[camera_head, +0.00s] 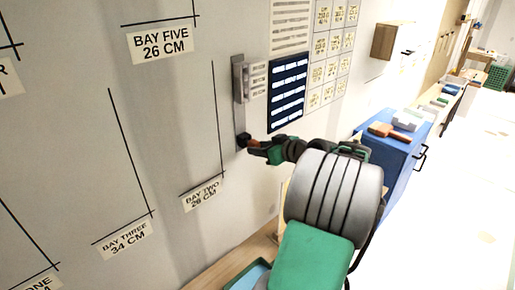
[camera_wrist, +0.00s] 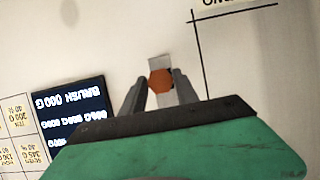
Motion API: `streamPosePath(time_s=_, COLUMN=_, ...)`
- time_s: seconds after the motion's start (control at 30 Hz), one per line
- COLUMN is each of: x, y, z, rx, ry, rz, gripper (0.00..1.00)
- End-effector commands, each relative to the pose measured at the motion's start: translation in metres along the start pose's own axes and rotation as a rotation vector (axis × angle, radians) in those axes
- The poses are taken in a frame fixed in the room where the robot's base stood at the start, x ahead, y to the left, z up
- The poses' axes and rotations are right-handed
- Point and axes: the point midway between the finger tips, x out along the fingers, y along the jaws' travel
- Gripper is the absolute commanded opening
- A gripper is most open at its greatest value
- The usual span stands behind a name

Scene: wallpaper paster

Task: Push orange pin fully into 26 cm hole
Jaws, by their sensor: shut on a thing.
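The orange pin (camera_wrist: 161,81) shows its orange head between my two fingers in the wrist view. It is a small orange spot (camera_head: 254,142) in the head view. My gripper (camera_wrist: 158,92) is shut on the pin, at the lower end of a narrow grey metal rail (camera_head: 239,108) upright on the wall. The rail also shows behind the pin in the wrist view (camera_wrist: 160,62). The holes, and how deep the pin sits, are hidden.
A wall label (camera_head: 160,44) reads "BAY FIVE 26 CM". A blue cabinet (camera_head: 402,150) stands further right, beyond my arm.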

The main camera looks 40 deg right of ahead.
Motion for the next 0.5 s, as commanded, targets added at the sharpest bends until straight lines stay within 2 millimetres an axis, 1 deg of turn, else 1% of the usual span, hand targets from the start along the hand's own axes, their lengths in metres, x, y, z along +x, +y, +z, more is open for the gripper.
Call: streamPosePath(time_s=0.5, x=-0.022, y=0.0, z=0.01, rx=-0.001, ry=0.001, rz=0.001, gripper=0.0)
